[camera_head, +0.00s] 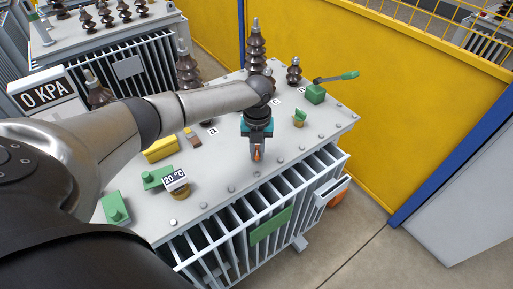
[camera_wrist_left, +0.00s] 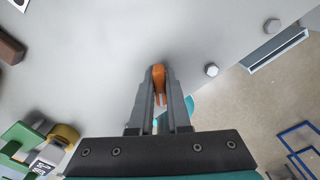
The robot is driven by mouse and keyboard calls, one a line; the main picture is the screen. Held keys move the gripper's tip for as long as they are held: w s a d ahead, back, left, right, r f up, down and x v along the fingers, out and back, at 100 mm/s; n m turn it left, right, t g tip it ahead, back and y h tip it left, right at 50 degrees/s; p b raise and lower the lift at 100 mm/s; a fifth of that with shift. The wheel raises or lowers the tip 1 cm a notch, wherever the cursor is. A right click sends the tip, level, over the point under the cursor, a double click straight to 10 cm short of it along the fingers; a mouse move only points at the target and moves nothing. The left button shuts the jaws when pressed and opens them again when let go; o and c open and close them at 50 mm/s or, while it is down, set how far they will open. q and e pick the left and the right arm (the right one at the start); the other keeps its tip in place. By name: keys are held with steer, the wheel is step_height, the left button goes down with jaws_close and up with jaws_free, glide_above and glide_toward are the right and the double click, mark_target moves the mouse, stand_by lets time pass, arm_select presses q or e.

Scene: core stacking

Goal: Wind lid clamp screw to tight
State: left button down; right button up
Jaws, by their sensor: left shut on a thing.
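The transformer lid (camera_head: 222,178) is a light grey plate with bolts along its edge. My left gripper (camera_head: 257,152) points down over the lid near its front edge. Its fingers are shut on a small orange piece, which also shows between the fingertips in the left wrist view (camera_wrist_left: 159,78). The fingers hide much of the piece, and I cannot tell whether it is the clamp screw itself or whether it touches the lid. A grey bolt (camera_wrist_left: 211,69) on the lid edge lies right of the fingers in the wrist view. My right gripper is not in view.
Brown ribbed insulators (camera_head: 256,45) stand on the lid behind the gripper. A green valve with a lever (camera_head: 316,93) is at right. A gauge reading 20 °C (camera_head: 175,181) and green fittings (camera_head: 115,208) are at left. A yellow wall (camera_head: 380,90) stands beyond.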

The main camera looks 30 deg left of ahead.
mark_target(257, 149)
arm_select(q)
steer(key=m, duration=0.4)
steer(key=shift+r+m+b, duration=0.1)
steer(key=shift+m+b, duration=0.2)
steer(key=shift+m, duration=0.1)
steer(key=c, duration=0.8)
jaws_free()
step_height(257, 149, up, 15)
steer(key=p, duration=0.2)
steer(key=shift+r, duration=0.1)
